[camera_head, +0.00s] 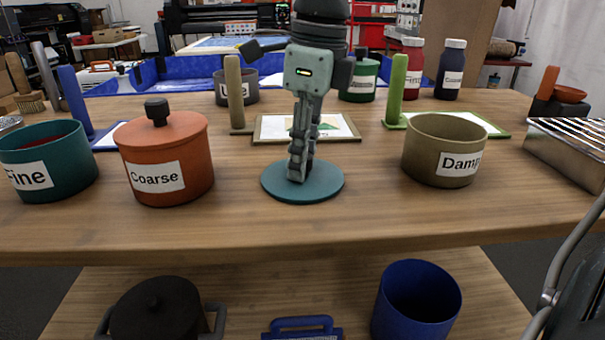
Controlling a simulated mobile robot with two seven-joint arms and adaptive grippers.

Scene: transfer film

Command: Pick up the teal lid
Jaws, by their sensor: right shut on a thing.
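The teal lid (325,193) is a flat round disc in the middle of the table, near its front. My right gripper (298,176) comes down from above and is shut at the lid's centre, with the fingertips hiding the part they hold. I cannot tell whether the lid touches the table or is slightly raised. The teal pot labelled "Fine" (68,160) stands open at the far left. My left gripper is not in view.
An orange lidded pot labelled "Coarse" (190,150) stands left of the lid. An olive pot labelled "Damp" (420,150) stands open to the right. Upright rollers and bottles stand behind. A metal rack (565,165) is at the right edge. A lower shelf holds a blue pot (395,305).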

